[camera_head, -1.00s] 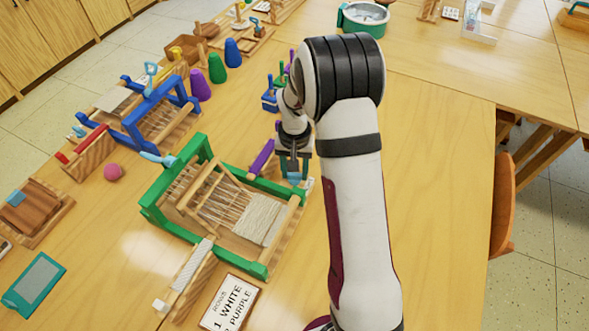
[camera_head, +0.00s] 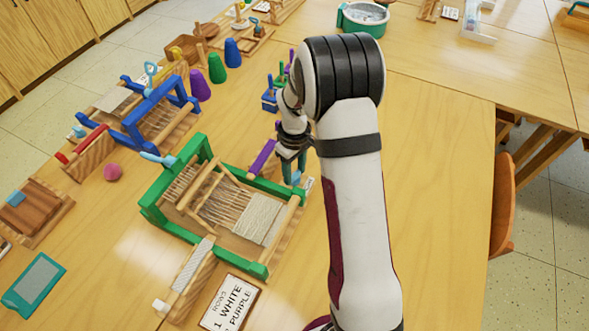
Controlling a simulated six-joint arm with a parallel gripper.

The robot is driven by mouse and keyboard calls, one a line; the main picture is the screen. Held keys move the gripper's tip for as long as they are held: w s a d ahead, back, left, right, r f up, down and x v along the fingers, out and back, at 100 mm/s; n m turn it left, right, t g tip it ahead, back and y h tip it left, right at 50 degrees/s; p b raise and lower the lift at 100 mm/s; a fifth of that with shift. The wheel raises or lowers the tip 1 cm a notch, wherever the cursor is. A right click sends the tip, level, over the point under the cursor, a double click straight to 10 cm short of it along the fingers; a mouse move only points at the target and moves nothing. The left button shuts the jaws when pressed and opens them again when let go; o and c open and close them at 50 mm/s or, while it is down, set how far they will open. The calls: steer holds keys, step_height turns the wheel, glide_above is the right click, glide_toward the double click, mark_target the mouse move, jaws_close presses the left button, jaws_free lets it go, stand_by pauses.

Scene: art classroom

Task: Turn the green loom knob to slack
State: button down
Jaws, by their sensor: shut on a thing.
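The green loom (camera_head: 154,215) stands on the table left of my arm, with white weaving and strung threads in its frame. My gripper (camera_head: 296,176) points down at the loom's far right corner. It is shut on a small light-blue piece (camera_head: 297,181), apparently the loom's knob, mostly hidden by the fingers. The slack mark cannot be made out. Another light-blue handle (camera_head: 157,158) sits at the loom's far left corner. A purple bar (camera_head: 262,158) lies by the loom's far side, just left of my gripper.
A card reading "1 white 1 purple" (camera_head: 231,304) and a wooden piece with white yarn (camera_head: 190,275) lie in front. A blue loom (camera_head: 135,127), coloured cones (camera_head: 217,69) and a pink ball (camera_head: 113,172) stand further left.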

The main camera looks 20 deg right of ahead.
mark_target(295, 174)
steer(key=shift+n, duration=1.3)
steer(key=shift+c, duration=1.8)
jaws_free()
step_height(295, 174, up, 16)
steer(key=shift+f, duration=0.1)
